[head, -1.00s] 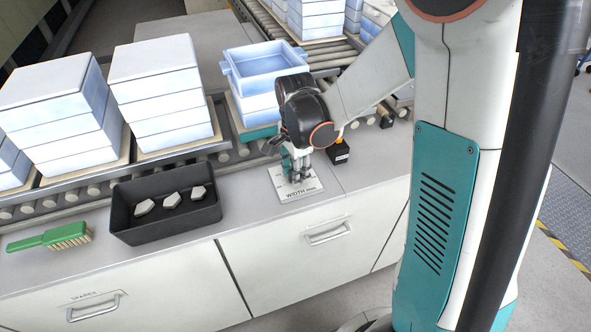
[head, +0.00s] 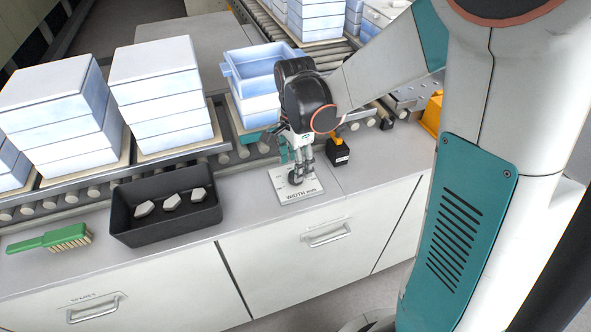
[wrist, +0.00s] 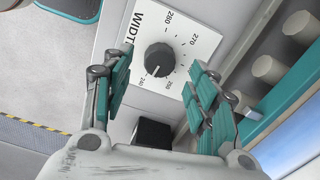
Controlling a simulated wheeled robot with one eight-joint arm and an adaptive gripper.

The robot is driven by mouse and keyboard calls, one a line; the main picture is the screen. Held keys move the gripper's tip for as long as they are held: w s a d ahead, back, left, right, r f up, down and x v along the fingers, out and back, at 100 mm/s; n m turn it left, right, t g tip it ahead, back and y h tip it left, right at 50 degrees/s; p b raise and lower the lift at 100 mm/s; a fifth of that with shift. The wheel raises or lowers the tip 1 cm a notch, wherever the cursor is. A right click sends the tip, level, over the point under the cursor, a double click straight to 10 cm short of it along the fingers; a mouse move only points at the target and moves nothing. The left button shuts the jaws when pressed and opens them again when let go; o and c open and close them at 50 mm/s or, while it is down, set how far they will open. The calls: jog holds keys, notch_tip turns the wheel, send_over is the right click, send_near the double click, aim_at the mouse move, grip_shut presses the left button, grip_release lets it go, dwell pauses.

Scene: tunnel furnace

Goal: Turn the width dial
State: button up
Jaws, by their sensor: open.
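The width dial (wrist: 160,60) is a round black knob on a white plate marked WIDTH (wrist: 183,30). In the wrist view its pale mark points down-left, towards 240. The plate also shows in the head view (head: 300,195) on the grey counter, with the dark dial (head: 295,178) partly hidden by the fingers. My gripper (wrist: 160,70) is open, with one teal-padded finger left of the dial and the other to its lower right. In the head view my gripper (head: 298,165) points down over the dial. I cannot tell whether a finger touches it.
A small black box with an orange top (head: 338,150) stands close right of the plate. A black tray (head: 130,232) with several pale pieces and a green brush (head: 50,238) lie to the left. Stacked blue-white trays (head: 160,95) stand on the roller conveyor behind.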

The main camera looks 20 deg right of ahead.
notch_tip(320, 180, up, 8)
dwell(0.4)
jog(key=shift+r, duration=0.1)
jog(key=s+r+n+t, duration=0.2)
jog(key=s+n+t, duration=0.1)
jog(key=s+n, duration=0.4)
jog(key=s+r+n+t, duration=0.3)
jog(key=s+n+t, duration=0.1)
jog(key=s+n, duration=0.4)
jog(key=shift+s+n, duration=0.2)
jog(key=shift+n, duration=0.3)
dwell(1.7)
